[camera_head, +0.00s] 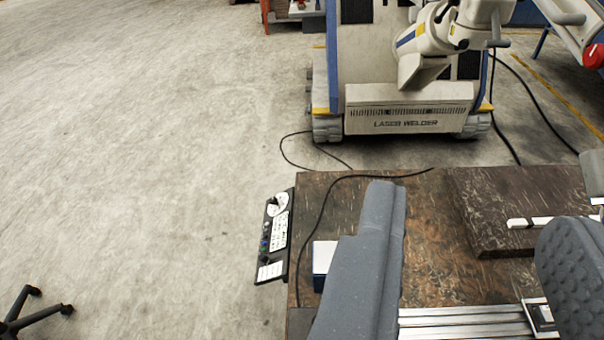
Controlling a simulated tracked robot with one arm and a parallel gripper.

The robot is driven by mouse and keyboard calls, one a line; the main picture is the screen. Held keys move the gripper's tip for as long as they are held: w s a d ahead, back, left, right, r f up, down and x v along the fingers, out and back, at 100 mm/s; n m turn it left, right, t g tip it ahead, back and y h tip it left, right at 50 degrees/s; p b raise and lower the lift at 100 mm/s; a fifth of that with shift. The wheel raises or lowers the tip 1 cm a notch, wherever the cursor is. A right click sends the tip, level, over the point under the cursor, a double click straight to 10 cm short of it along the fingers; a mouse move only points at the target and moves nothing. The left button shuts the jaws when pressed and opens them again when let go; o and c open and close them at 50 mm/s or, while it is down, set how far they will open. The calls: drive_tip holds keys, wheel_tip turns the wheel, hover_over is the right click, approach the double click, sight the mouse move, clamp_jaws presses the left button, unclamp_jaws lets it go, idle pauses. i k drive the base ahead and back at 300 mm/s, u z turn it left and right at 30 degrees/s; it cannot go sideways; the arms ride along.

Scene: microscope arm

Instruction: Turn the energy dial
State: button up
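A narrow black control panel (286,262) is fixed along the left edge of the brown workbench. A white round dial plate (278,204) with a dark knob sits at its far end. Small coloured buttons or knobs and white labels lie below it. The lettering is too small to read, so I cannot tell which control is the energy dial. My gripper (480,208) is open, with its two grey fingers wide apart above the workbench. Nothing shows held between them. The panel is to the left of my left finger and apart from it.
A large white machine marked LASER WELDER (408,122) stands behind the workbench (425,215). A raised dark plate (520,200) and metal rails (465,322) lie on the bench. A black cable (322,215) crosses near the panel. A chair foot (32,316) is at lower left.

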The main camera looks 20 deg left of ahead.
sight(273, 201)
drive_tip(key=z, duration=0.05)
drive_tip(key=k, duration=1.05)
drive_tip(key=u, duration=1.05)
drive_tip(key=i, duration=1.2)
drive_tip(key=u, duration=0.3)
drive_tip(key=i, duration=1.3)
drive_tip(key=z, duration=0.95)
drive_tip(key=i, duration=0.5)
drive_tip(key=z, duration=0.4)
